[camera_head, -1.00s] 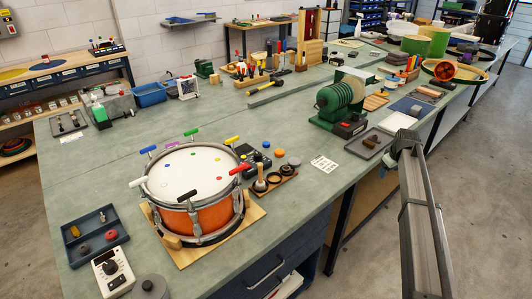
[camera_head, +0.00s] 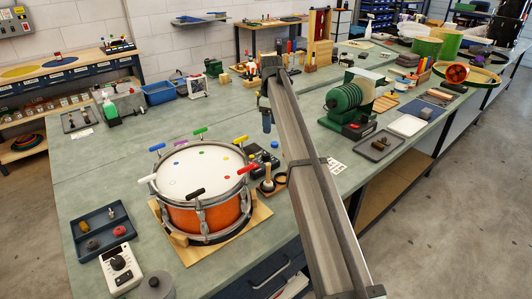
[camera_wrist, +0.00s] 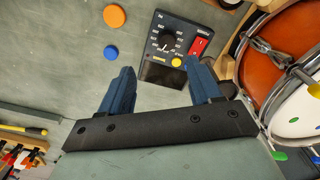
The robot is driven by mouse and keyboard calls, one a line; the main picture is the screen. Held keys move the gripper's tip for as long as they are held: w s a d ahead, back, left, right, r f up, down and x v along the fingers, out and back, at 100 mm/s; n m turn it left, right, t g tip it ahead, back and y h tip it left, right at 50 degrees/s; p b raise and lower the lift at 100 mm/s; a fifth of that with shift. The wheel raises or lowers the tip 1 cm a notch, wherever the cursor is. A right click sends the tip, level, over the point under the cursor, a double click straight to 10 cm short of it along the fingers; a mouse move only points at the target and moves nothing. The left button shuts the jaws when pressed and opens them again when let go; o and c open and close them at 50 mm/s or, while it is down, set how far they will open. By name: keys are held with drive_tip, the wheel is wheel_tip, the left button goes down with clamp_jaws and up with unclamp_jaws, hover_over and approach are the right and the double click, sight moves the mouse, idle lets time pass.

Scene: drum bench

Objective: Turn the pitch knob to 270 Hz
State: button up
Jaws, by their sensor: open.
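A black box (camera_wrist: 159,72) with a dial sits on the bench in the wrist view, at the top middle. Its round black knob (camera_wrist: 168,38) has small white labels around it, too small to read, so I cannot tell the setting. Beside the knob are a red switch (camera_wrist: 199,46) and a yellow button (camera_wrist: 176,62). The box also shows behind the drum in the head view (camera_head: 256,157), partly hidden. My gripper (camera_wrist: 160,68) is open and empty, its blue fingers spread on either side of the box's lower part in the picture. In the head view its fingers (camera_head: 267,122) point down above the bench.
An orange drum (camera_head: 202,215) stands close to the box. An orange disc (camera_wrist: 114,16) and a blue disc (camera_wrist: 110,53) lie beside the box. A white box with a black knob (camera_head: 118,263) stands at the front left. A green machine (camera_head: 345,105) is to the right.

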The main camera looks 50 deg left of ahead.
sight(266, 154)
drive_tip(key=f, duration=0.4)
drive_tip(key=s+f, duration=0.1)
drive_tip(key=f, duration=0.8)
drive_tip(key=shift+s+a+f, duration=0.1)
drive_tip(key=shift+s+a, duration=0.15)
drive_tip(key=shift+a, duration=0.1)
drive_tip(key=shift+c, duration=0.4)
drive_tip(key=c, duration=1)
drive_tip(key=shift+o, duration=0.2)
